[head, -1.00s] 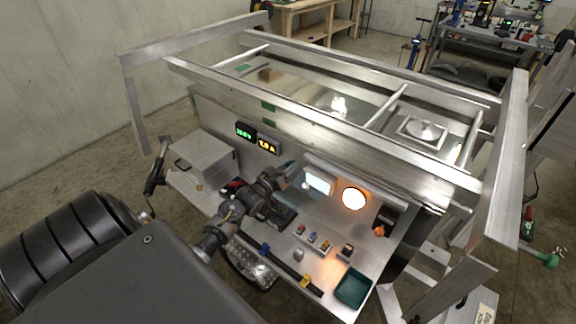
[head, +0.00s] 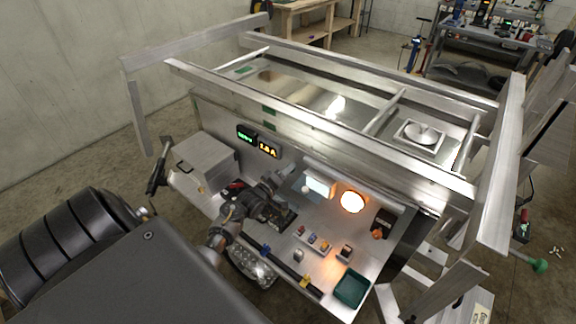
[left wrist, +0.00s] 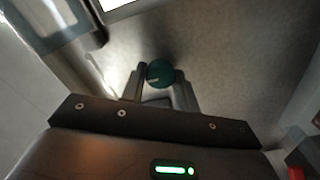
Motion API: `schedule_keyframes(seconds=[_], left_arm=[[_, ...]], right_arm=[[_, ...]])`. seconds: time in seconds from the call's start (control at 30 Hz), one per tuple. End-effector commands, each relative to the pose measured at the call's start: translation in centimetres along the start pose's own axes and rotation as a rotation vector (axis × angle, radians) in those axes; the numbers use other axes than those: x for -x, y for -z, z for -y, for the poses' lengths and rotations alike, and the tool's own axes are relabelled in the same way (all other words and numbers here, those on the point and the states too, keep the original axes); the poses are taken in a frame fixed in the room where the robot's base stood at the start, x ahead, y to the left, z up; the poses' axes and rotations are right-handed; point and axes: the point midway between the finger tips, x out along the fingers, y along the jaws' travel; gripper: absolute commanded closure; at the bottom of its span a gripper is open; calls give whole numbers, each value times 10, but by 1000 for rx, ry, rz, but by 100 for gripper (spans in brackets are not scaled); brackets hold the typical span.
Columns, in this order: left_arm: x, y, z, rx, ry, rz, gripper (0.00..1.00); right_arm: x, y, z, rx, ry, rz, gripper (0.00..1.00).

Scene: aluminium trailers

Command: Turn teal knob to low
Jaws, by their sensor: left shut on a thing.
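In the head view my left gripper (head: 274,182) reaches over the sloping metal panel (head: 325,270), near the lit white display (head: 319,186). The knob is hidden behind my gripper there. I cannot read the knob's setting or any label around it. My right gripper is not in view.
A glowing round lamp (head: 352,201), small switches (head: 314,238) and a teal tray (head: 352,288) are right of my gripper. A grey metal box (head: 203,160) stands left. Green (head: 245,133) and amber (head: 268,150) readouts sit behind. Trailer rails (head: 310,125) cross above.

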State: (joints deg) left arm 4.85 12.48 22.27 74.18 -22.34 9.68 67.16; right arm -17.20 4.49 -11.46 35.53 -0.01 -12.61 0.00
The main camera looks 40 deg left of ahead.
Motion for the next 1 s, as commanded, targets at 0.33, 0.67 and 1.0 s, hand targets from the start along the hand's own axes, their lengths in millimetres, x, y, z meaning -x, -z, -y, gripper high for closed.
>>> schedule_keyframes(seconds=[0.33, 0.67, 1.0], left_arm=[[0, -1, 1, 5, 1, 2, 92], [0, 0, 0, 3, 1, 1, 48], [19, -2, 3, 2, 2, 1, 48]], right_arm=[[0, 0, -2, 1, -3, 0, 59], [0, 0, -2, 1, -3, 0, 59], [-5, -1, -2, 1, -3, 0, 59]])
